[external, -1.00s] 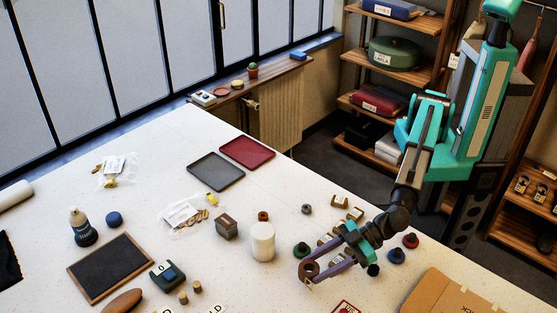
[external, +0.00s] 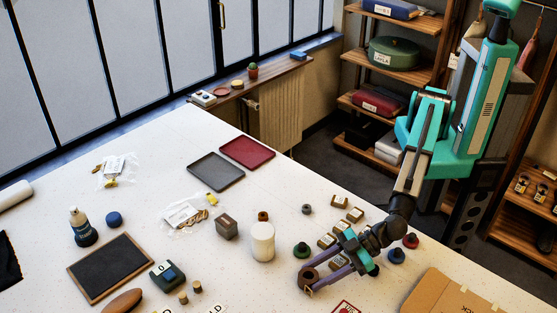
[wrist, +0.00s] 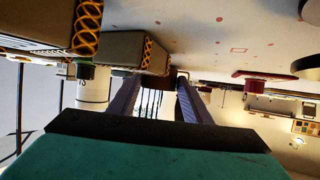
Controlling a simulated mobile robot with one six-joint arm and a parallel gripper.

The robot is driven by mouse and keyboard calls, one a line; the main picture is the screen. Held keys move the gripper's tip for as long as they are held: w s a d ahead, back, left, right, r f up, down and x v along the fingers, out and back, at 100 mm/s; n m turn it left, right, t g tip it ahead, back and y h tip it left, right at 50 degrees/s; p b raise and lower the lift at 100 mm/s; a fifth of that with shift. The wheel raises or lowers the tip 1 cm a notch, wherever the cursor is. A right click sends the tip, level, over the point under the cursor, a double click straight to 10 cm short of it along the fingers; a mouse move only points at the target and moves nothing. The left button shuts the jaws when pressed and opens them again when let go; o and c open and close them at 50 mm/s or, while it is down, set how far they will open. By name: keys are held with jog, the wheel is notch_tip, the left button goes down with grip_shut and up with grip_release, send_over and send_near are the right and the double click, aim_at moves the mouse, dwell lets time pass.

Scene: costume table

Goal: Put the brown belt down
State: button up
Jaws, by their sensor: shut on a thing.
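The brown belt (external: 307,275) is a small, dark brown coil with a buckle, near the front middle of the table in the external view. My gripper (external: 316,279) is shut on it, with its purple fingers reaching in from the right. The belt is low over the white tabletop; I cannot tell whether it touches. In the wrist view, part of the dark brown belt (wrist: 181,74) shows between the fingertips, and the rest is hidden.
Several small labelled boxes (external: 327,240) lie close to my fingers. A white cylinder (external: 263,241) stands to the left, and a cardboard box (external: 455,298) lies to the right.

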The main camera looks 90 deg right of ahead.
jog(key=shift+f, duration=0.15)
jog(key=o, duration=1.3)
jog(key=shift+c, duration=0.2)
jog(key=shift+r, duration=0.25)
jog(key=shift+s+d, duration=0.1)
jog(key=shift+s, duration=0.2)
jog(key=b+v, duration=0.2)
jog(key=v, duration=0.9)
jog(key=shift+s+r+b, duration=0.2)
jog(key=shift+b, duration=0.15)
jog(key=shift+w, duration=0.1)
